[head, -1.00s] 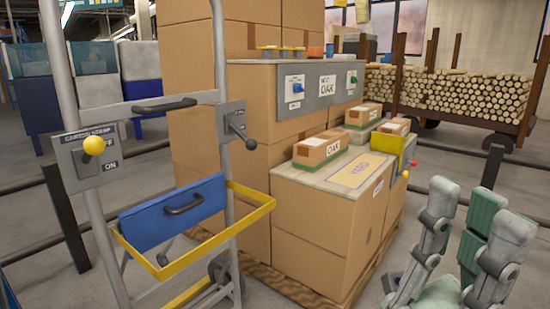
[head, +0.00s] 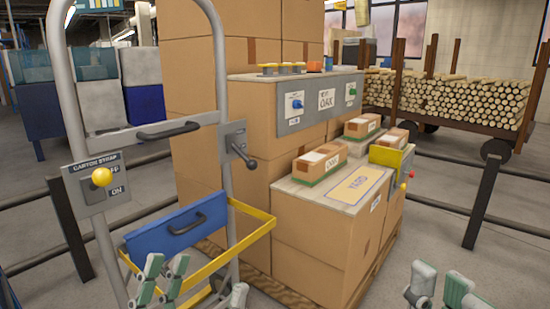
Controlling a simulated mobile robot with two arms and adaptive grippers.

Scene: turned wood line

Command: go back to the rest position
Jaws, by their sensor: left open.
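My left gripper (head: 198,284) is at the bottom left, in front of the blue panel and yellow frame of the cart. Its green and grey fingers are spread, with nothing seen between them. My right gripper (head: 440,286) is at the bottom right, low over the floor and right of the carton stack. Its fingertips stand apart with nothing seen between them. Its lower part is cut off by the picture edge.
A grey cart frame (head: 226,100) with a blue panel (head: 177,228) and yellow rim (head: 252,232) stands close at left. Stacked cartons (head: 312,232) fill the middle. A log cart (head: 460,98) stands behind railings (head: 483,200).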

